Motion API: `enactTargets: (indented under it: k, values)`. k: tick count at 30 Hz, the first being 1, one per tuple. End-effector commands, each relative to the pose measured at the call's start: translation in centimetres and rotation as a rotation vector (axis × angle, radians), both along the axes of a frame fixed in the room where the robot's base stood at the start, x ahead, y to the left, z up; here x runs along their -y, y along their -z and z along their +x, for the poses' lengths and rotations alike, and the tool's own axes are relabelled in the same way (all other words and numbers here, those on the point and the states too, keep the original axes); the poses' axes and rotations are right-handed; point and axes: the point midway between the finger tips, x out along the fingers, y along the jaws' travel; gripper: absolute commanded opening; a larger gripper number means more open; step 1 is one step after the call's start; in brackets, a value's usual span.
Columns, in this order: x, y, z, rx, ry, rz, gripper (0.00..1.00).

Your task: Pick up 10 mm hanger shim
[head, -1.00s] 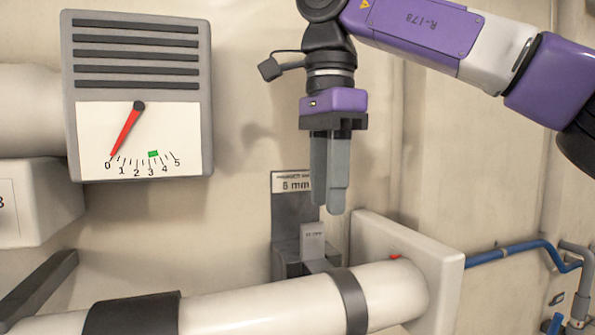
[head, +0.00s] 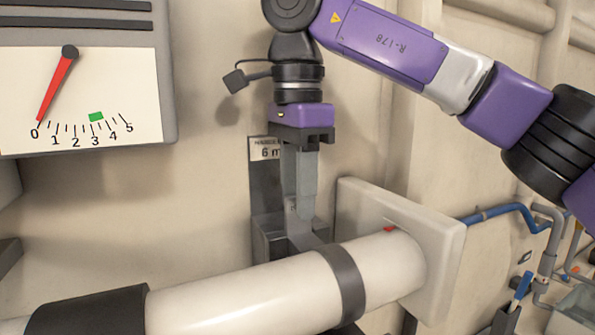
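The shim is a small grey plate (head: 294,228) standing upright in the dark grey holder (head: 268,236) on the wall, behind the white pipe. Its marking cannot be read now. My gripper (head: 303,210) points straight down, with its grey fingers at the upper part of the shim and covering much of it. The fingers overlap from this angle, so I cannot tell whether they touch the shim or how wide they stand.
A white pipe (head: 240,300) with a grey band (head: 346,284) crosses in front of the holder. A wall plate (head: 437,228) stands right of it. A label (head: 263,149) with a 6 is partly hidden. A gauge (head: 110,90) hangs left, its red needle near 0.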

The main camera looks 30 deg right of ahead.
Motion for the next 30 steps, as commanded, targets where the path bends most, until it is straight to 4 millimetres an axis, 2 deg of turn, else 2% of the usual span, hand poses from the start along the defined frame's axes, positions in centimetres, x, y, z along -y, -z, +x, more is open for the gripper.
enactTargets:
  k: [11, 16, 30]
  values:
    - [0.01, 0.48, 0.0, 0.001, 0.002, 0.0, 0.33]
    - [0.01, 0.48, 0.0, 0.001, 0.001, 0.0, 0.0]
    - [-0.01, -0.21, 0.01, 0.001, 0.0, 0.0, 0.0]
